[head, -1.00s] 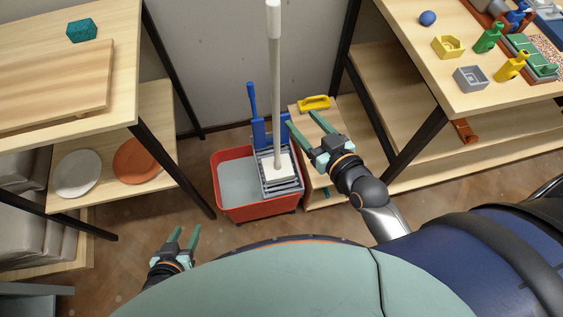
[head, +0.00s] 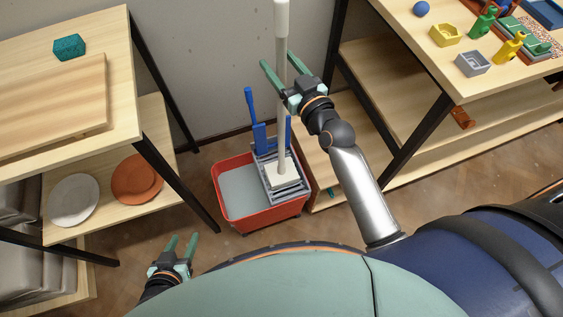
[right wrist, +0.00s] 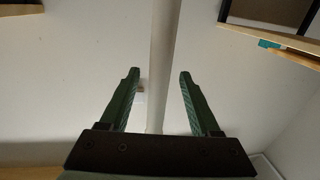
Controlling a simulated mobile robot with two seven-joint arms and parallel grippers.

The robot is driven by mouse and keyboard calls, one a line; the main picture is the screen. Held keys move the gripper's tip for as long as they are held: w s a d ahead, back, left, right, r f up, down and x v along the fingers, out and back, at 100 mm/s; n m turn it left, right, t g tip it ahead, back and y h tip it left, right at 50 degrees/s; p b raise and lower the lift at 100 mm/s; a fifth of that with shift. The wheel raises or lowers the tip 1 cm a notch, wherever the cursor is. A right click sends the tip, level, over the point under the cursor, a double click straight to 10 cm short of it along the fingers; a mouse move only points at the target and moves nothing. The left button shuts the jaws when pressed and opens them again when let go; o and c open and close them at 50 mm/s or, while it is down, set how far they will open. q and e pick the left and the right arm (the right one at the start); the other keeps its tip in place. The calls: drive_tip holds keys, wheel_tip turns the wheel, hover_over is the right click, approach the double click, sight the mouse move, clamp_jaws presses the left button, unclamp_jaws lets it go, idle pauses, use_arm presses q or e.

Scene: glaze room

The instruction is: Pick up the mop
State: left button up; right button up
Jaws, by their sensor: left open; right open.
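The mop stands upright in the red bucket, its white handle (head: 281,95) rising past the top of the head view. Its head sits at the grey wringer (head: 286,190) in the bucket (head: 245,218). My right gripper (head: 277,62) is open, with its fingers on either side of the handle as seen in the head view. In the right wrist view the handle (right wrist: 161,70) runs between the two open fingers (right wrist: 160,75), with gaps on both sides. My left gripper (head: 182,245) is open and empty, low at the left, away from the mop.
A wooden table (head: 125,100) with plates on its lower shelf stands at the left. A workbench (head: 440,85) with small coloured items stands at the right. A blue wringer lever (head: 250,105) rises beside the handle. The wall is close behind.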

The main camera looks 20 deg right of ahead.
drive_tip(key=w, duration=0.3)
drive_tip(key=shift+a, duration=0.15)
clamp_jaws()
idle(0.4)
